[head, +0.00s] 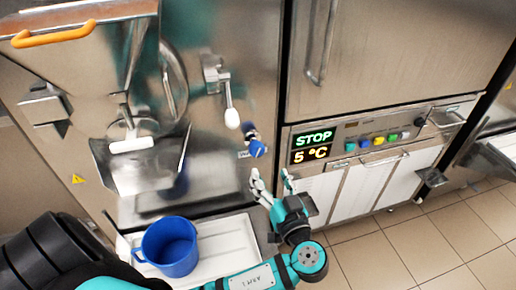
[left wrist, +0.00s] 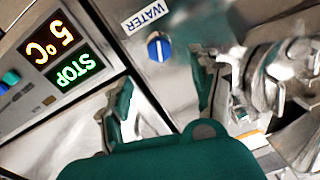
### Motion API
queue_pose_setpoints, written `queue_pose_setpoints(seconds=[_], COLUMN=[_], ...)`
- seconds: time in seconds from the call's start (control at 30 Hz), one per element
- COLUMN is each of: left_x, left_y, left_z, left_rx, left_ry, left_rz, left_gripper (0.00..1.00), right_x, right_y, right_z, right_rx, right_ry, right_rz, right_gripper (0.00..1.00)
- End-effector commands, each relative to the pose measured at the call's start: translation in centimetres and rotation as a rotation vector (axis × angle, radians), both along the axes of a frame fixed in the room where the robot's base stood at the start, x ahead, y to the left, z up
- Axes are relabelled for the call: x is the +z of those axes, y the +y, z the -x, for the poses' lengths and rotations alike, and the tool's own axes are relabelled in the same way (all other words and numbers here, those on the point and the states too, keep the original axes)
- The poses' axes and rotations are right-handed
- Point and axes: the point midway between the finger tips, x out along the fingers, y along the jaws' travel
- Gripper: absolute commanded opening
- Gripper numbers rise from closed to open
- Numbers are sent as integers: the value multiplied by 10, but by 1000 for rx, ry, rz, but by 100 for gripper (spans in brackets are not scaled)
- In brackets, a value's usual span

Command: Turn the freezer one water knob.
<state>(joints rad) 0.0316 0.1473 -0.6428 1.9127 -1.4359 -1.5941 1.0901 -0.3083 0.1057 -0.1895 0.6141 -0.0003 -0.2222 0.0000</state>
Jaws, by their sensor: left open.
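The blue water knob (head: 257,148) sits on the steel front of the freezer, at the end of a short fitting right of the white-tipped lever. In the left wrist view the blue knob (left wrist: 159,47) has a white line on its face and a WATER label (left wrist: 145,16) beside it. My left gripper (head: 272,180) is open and empty, just below the knob in the head view and apart from it. In the left wrist view its two fingers (left wrist: 165,100) are spread, with the knob beyond them. My right gripper is not in view.
A white-tipped lever (head: 230,112) hangs left of the knob. A blue pitcher (head: 170,246) stands on a white tray (head: 238,240) below. A display panel reading STOP and 5 °C (head: 312,146) is to the right. Tiled floor (head: 420,250) is clear at lower right.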

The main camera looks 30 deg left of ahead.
Motion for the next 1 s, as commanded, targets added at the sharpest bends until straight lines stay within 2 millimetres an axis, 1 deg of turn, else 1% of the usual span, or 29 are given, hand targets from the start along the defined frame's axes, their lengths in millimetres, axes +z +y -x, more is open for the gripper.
queue_pose_setpoints(seconds=[0.03,0.13,0.3,0.43,0.6,0.9,0.93,1.0], left_x=[4,3,3,2,1,0,0,0], left_y=[10,28,54,69,78,80,80,80], left_z=[-8,-21,-41,-53,-60,-61,-61,-61], left_rx=[2,2,1,-1,0,-1,-1,-1], left_ry=[-3,-1,-1,-1,-1,-1,-1,-1], left_rz=[-5,-5,-5,-3,0,1,1,1], left_gripper=[63,63,63,63,63,63,60,51], right_x=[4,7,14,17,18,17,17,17], right_y=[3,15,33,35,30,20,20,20], right_z=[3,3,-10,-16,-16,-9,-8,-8], right_rx=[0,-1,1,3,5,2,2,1], right_ry=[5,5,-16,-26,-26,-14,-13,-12], right_rz=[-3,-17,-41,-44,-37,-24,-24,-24], right_gripper=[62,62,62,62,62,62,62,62])
